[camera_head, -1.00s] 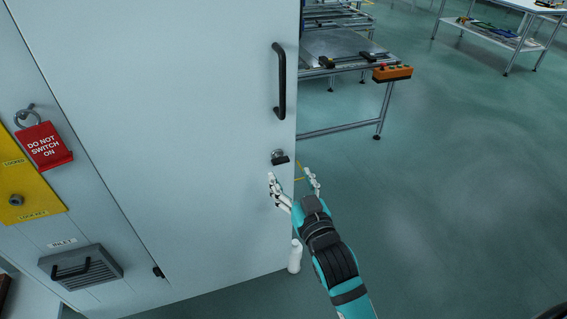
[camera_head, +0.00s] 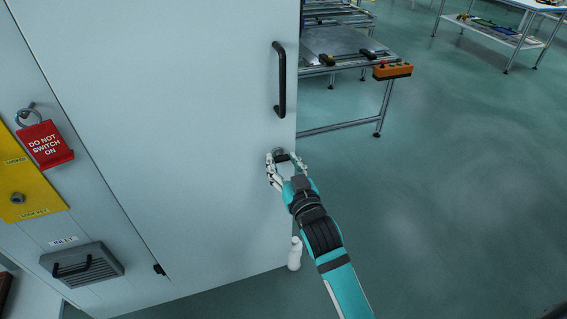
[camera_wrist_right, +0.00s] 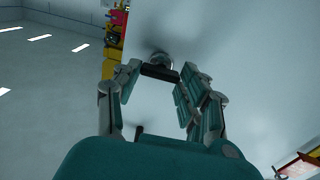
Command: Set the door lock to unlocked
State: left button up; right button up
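The door lock is a small round fitting with a short black handle (camera_head: 283,158), on the pale cabinet door near its right edge, below the long door handle. In the right wrist view the black handle (camera_wrist_right: 160,72) lies crosswise at the fingertips. My left gripper is not in view.
A long black door handle (camera_head: 280,80) stands out above the lock. At left are a red "do not switch on" tag (camera_head: 45,146), a yellow plate (camera_head: 32,196) and an inlet grille (camera_head: 82,267). A workbench (camera_head: 338,45) stands behind. The floor at right is clear.

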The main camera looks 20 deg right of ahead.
jog(key=c, duration=0.3)
jog(key=shift+c, duration=0.2)
jog(key=n+p, duration=0.2)
jog(key=shift+r+n, duration=0.15)
jog(key=shift+n, duration=0.25)
jog(key=n+p, duration=0.2)
jog(key=n, duration=0.2)
jog(key=shift+a, duration=0.1)
jog(key=n+p, duration=0.1)
jog(key=n, duration=0.5)
jog(key=shift+f, duration=0.2)
jog(key=n+p, duration=0.1)
jog(key=n, duration=0.4)
jog(key=shift+f, duration=0.1)
